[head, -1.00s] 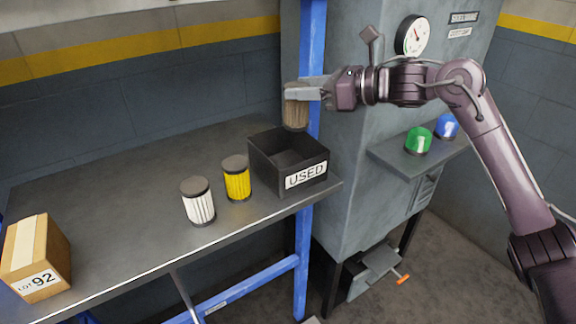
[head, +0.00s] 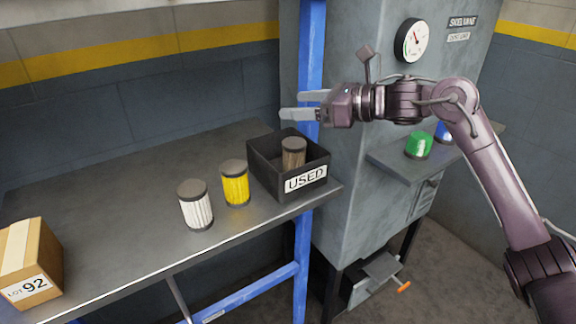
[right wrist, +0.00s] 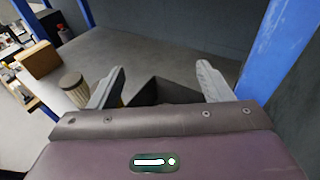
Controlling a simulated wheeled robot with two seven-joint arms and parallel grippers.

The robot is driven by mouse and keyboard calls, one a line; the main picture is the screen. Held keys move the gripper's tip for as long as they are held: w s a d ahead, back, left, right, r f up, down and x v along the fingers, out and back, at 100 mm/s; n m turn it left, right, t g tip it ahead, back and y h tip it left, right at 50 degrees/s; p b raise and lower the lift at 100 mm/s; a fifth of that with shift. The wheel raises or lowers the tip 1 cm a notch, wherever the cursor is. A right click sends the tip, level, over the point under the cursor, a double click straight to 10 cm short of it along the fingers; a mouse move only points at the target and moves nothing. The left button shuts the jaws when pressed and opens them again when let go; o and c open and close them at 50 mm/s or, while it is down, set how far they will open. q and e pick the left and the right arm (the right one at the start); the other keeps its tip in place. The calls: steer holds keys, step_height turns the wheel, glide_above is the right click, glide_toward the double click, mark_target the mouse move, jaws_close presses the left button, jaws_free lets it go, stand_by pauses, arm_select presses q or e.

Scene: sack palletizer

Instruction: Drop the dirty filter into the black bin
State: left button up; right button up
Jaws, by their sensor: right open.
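The dirty filter (head: 293,154), brown with a dark cap, stands inside the black bin (head: 264,174) labelled USED, towards its right part. The bin sits at the right end of the grey bench. My right gripper (head: 286,105) is open and empty, above the bin and apart from the filter. In the right wrist view the open fingers (right wrist: 160,80) spread over the dark bin (right wrist: 150,92); the filter is not visible there. My left gripper is not in view.
A yellow filter (head: 236,184) and a white filter (head: 197,207) stand on the bench (head: 120,190) left of the bin. A LOT 92 box (head: 32,262) is at the left. A blue post (head: 310,60) and grey cabinet (head: 352,170) stand close on the right.

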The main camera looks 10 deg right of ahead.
steer(key=b+v, duration=0.2)
steer(key=v, duration=0.5)
steer(key=shift+s+d+b, duration=0.2)
steer(key=shift+d+b, duration=0.15)
steer(key=shift+b, duration=0.05)
steer(key=shift+r, duration=0.1)
